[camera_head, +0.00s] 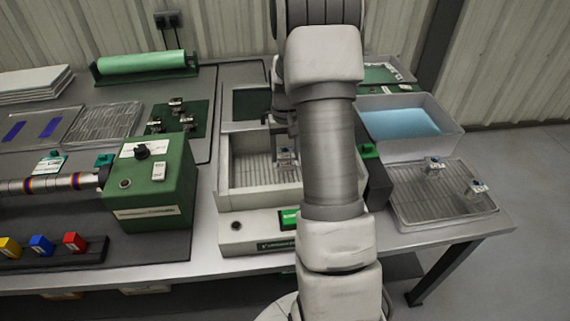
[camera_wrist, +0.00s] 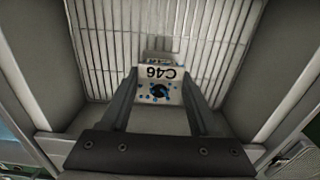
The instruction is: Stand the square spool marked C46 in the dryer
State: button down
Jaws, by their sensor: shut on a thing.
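The spool marked C46 (camera_wrist: 160,84) is between the fingers of my gripper (camera_wrist: 159,93) in the wrist view. Its pale face shows the mark upside down above a dark blue round part with coloured dots. My gripper is shut on it. The dryer (camera_head: 226,177) is a pale open-topped box with a slatted floor (camera_wrist: 205,35). The spool is inside the dryer walls, over or on the slats; I cannot tell whether it touches them. In the head view my arm hides most of the gripper, and a small part of the spool (camera_head: 284,156) shows.
A wire rack (camera_head: 440,205) at right holds two similar spools (camera_head: 433,165) (camera_head: 477,188). A tub of blue liquid (camera_head: 400,122) stands behind it. Several small pieces sit on a green mat (camera_head: 178,132) at left. A green machine (camera_head: 155,185) stands close left of the dryer.

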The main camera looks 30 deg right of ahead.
aim_at(285, 163)
jog(key=shift+f+b, duration=0.35)
jog(key=shift+f, duration=1.65)
jog(key=shift+f, duration=0.15)
jog(key=shift+c, duration=0.6)
grip_release()
